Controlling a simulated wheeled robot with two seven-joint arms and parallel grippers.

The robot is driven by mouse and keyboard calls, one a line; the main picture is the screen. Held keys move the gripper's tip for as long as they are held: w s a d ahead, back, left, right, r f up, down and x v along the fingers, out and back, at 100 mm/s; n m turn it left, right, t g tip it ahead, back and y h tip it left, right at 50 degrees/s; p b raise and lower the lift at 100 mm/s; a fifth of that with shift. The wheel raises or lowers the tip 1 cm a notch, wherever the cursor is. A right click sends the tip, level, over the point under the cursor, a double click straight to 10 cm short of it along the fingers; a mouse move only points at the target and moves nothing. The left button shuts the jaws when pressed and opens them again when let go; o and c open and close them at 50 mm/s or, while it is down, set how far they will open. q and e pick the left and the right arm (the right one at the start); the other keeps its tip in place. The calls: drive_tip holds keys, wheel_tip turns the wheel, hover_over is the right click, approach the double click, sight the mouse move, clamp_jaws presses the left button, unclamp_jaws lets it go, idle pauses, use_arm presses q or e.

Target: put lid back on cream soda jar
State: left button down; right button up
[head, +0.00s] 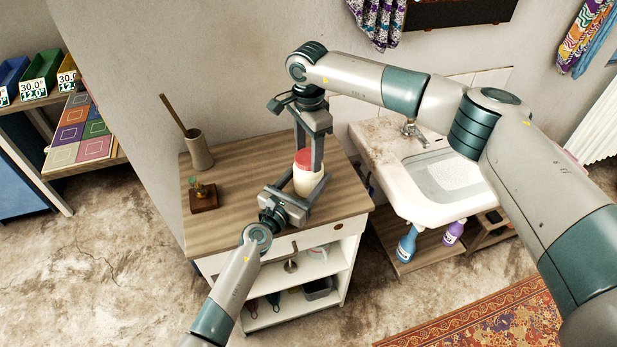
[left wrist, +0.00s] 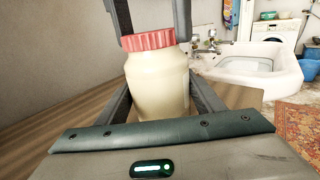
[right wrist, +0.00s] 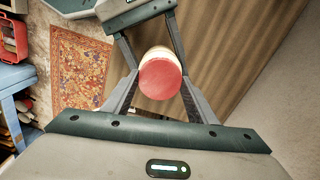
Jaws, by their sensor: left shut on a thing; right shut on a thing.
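The cream soda jar (head: 306,186) is a cream-coloured jar standing upright on the wooden cabinet top. It also shows in the left wrist view (left wrist: 158,92). Its red ribbed lid (head: 309,158) sits on its mouth, level in the left wrist view (left wrist: 148,40) and seen from above in the right wrist view (right wrist: 160,78). My left gripper (head: 303,190) is shut on the jar's body from the front. My right gripper (head: 310,160) comes from above and is shut on the lid. Whether the lid is fully seated cannot be told.
The cabinet top (head: 235,225) is clear on its left front. A brown pot with a stick (head: 198,150) and a small plant on a wooden block (head: 203,196) stand on its left. A white sink (head: 450,180) with a tap (head: 414,132) is at the right.

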drive_tip(key=m, duration=0.4)
drive_tip(key=shift+m, duration=0.3)
drive_tip(key=m, duration=1.1)
drive_tip(key=shift+m, duration=0.3)
drive_tip(key=m, duration=1.1)
drive_tip(key=shift+f+m, duration=0.1)
drive_tip(key=shift+m, duration=0.2)
drive_tip(key=m, duration=0.3)
drive_tip(key=shift+m, duration=0.4)
drive_tip(key=o, duration=1.2)
drive_tip(key=shift+c, duration=0.2)
